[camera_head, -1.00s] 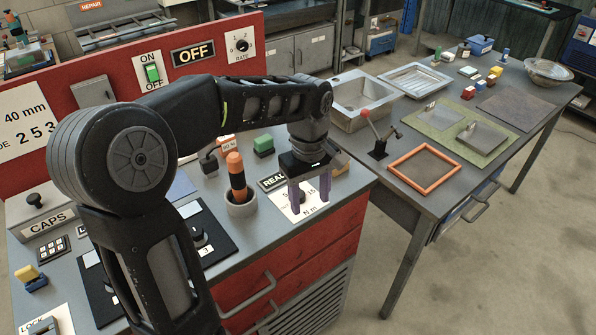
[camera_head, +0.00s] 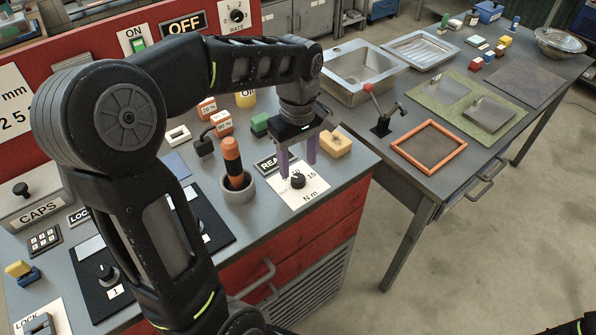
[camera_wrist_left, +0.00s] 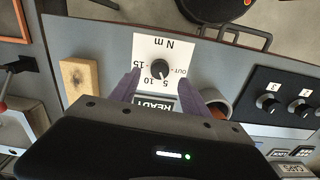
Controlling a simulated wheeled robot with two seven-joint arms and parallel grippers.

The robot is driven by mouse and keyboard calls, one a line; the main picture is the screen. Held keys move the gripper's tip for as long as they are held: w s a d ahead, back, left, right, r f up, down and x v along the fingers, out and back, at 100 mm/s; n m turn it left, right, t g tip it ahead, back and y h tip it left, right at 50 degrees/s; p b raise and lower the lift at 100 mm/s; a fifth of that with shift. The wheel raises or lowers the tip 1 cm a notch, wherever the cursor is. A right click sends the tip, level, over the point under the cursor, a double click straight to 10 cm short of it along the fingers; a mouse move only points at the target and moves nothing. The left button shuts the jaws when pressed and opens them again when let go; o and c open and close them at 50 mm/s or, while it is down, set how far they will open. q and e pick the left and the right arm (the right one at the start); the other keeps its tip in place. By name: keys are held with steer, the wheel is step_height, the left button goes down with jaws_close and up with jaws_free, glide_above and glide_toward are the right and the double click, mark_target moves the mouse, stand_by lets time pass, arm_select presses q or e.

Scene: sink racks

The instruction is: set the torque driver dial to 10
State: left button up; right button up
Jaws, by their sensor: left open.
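The torque driver dial is a black round knob (camera_head: 297,180) on a white card (camera_head: 314,190) marked 5, 10, 15 and N m, near the bench's front right corner. The knob also shows in the left wrist view (camera_wrist_left: 160,69), where the card reads upside down, with OUT beside the numbers. Its pointer is too small to read surely. My left gripper (camera_head: 297,167) is open, its two purple fingers pointing down by the dial, with nothing between them that I see it grip. The fingers also show in the left wrist view (camera_wrist_left: 164,84), apart, either side of the knob in the picture.
An orange-and-black driver (camera_head: 233,160) stands in a grey cup (camera_head: 239,190) left of the dial. A READY sign (camera_head: 266,164) lies behind the card. A wooden block (camera_head: 336,145) and a green block (camera_head: 260,124) are close by. The second table with a red-knobbed lever (camera_head: 382,122) stands right.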

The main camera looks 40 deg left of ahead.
mark_target(298, 178)
arm_select(q)
steer(key=shift+f, duration=2.25)
steer(key=shift+c, duration=0.3)
jaws_close()
